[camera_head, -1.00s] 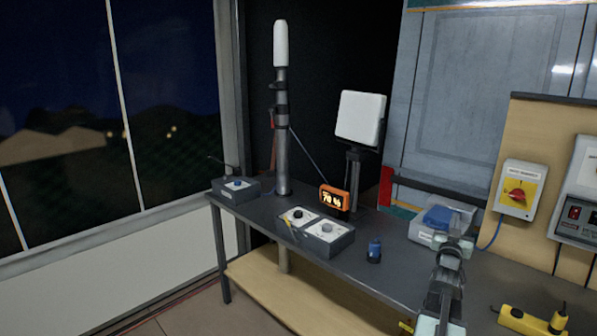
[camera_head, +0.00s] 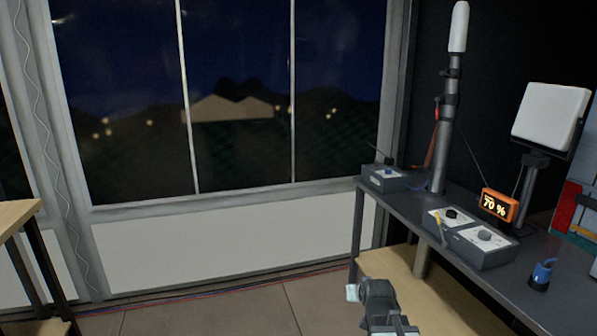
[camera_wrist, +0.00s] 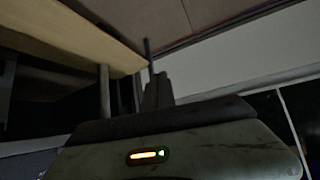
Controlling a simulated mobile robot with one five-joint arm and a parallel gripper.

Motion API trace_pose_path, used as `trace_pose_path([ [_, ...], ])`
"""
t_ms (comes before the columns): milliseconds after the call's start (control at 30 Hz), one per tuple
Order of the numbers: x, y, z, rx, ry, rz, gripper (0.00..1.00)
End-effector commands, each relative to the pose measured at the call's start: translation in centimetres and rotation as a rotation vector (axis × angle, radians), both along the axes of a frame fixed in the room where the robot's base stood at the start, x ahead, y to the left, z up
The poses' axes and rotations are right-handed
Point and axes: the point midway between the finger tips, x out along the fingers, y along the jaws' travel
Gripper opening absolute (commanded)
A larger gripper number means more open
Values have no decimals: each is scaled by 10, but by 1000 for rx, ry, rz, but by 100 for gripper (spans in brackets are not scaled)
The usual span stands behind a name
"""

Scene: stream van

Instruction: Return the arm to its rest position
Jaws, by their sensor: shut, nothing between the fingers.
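My arm (camera_head: 380,300) shows at the bottom of the head view, in front of the dark workbench (camera_head: 400,197) and beside its lower wooden shelf. The head view does not show my fingertips clearly. In the wrist view my gripper (camera_wrist: 158,88) is a dark, narrow shape with its fingers together and nothing between them. The wrist picture appears upside down, with floor at the top and a wooden board at upper left.
Another table (camera_head: 15,215) stands at left. Floor (camera_head: 210,310) between is clear; cables run along the wall.

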Motion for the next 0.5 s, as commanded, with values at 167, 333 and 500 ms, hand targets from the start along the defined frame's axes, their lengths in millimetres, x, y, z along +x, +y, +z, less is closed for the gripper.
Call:
trace_pose_path([
  [167,-77,43,-56,4,362,60,0],
  [333,-150,39,-77,8,667,47,0],
  [500,-188,36,-48,14,826,38,0],
])
